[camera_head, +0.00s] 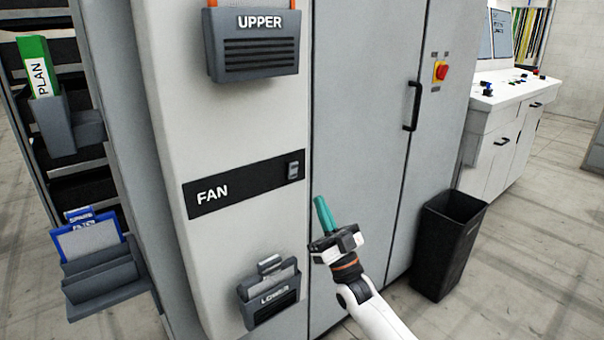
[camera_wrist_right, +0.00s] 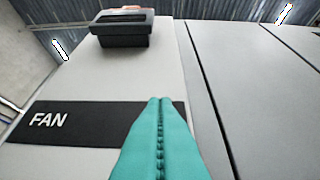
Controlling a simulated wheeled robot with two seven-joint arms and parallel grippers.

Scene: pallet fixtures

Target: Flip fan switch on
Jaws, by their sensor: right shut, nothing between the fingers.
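The fan switch (camera_head: 292,170) is a small grey rocker at the right end of a black strip (camera_head: 235,187) labelled FAN, on the light cabinet panel. My right gripper (camera_head: 320,202) has teal fingers pressed together with nothing between them. In the head view it appears below and to the right of the switch, in front of the grey cabinet door. In the right wrist view the teal fingers (camera_wrist_right: 160,105) point up across the right end of the FAN strip (camera_wrist_right: 75,122), and the switch is not visible there. My left gripper is not in view.
A grey UPPER holder (camera_head: 253,42) is above the strip and a LOWER holder (camera_head: 270,295) below it. A black bin (camera_head: 445,245) stands on the floor at right. A door handle (camera_head: 412,106) and a red knob (camera_head: 441,71) are on the cabinet doors. A PLAN binder (camera_head: 38,68) is at left.

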